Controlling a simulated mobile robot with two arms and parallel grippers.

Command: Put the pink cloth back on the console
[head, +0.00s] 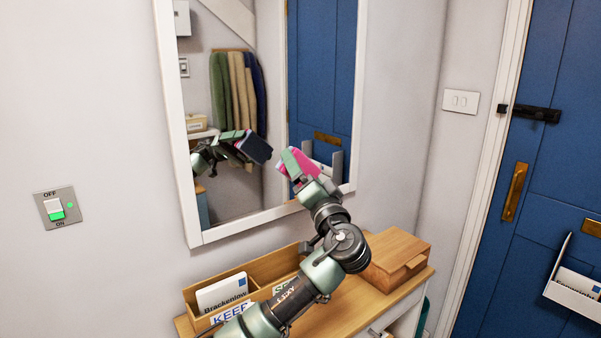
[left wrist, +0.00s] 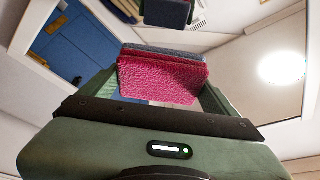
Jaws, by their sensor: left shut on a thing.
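The pink cloth (head: 296,163) is folded, and in the left wrist view (left wrist: 160,82) a dark grey-blue layer shows along its upper edge. My left gripper (head: 298,160) is shut on the cloth and holds it up in front of the mirror, well above the console. The green fingers flank the cloth in the left wrist view. The console (head: 345,312) has a wooden top below my left arm, which hides part of it. My right gripper is not in view.
On the console stand a wooden letter tray (head: 265,275) with papers at the left and a closed wooden box (head: 397,258) at the back right. Bare top shows between them and in front. The mirror (head: 180,150) hangs behind. A blue door (head: 560,170) is at the right.

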